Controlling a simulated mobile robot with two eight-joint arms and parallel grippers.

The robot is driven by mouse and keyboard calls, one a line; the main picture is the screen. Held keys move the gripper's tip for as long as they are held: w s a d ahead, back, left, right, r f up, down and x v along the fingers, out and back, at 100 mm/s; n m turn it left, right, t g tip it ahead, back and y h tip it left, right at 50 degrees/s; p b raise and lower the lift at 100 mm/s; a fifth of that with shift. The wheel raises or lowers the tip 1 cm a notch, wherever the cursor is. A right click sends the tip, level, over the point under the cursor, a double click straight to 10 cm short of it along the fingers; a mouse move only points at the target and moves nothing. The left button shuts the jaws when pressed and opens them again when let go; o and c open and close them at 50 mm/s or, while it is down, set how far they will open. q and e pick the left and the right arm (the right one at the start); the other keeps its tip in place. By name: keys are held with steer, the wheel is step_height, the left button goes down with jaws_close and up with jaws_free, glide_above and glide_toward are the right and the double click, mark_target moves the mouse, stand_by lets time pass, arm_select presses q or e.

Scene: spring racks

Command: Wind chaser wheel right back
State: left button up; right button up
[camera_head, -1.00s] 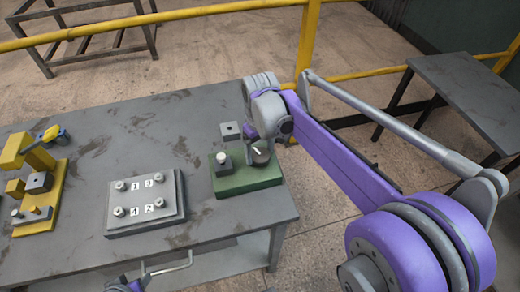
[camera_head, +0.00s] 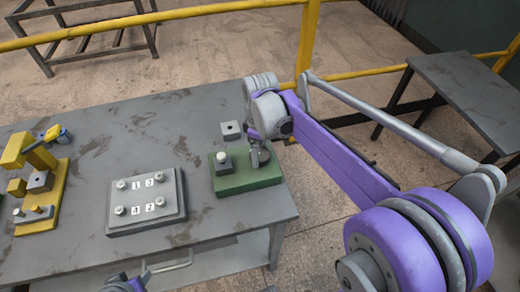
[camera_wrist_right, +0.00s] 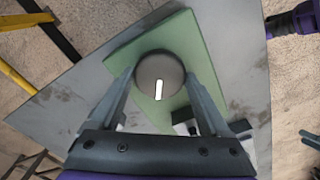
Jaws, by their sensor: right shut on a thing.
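The chaser wheel is a dark grey round knob with a white line on its top, on a green base (camera_head: 245,181) at the table's right end. In the right wrist view the wheel (camera_wrist_right: 153,68) sits between my fingers, its white line pointing toward the gripper's palm. My right gripper (camera_head: 259,155) is shut on the wheel from above; it also shows in the right wrist view (camera_wrist_right: 160,80). In the head view its fingers hide much of the wheel. My left gripper (camera_head: 128,284) is only partly in view at the bottom edge; its jaws cannot be made out.
A small dark block with a white knob (camera_head: 222,158) stands on the green base left of the wheel. A loose grey block (camera_head: 231,131) lies behind the base. A numbered plate with several knobs (camera_head: 148,218) and a yellow fixture (camera_head: 50,168) stand further left. The table's back is clear.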

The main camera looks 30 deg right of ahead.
stand_by(0.4)
steer(key=o, duration=1.2)
step_height(320, 180, up, 11)
steer(key=shift+p, duration=0.45)
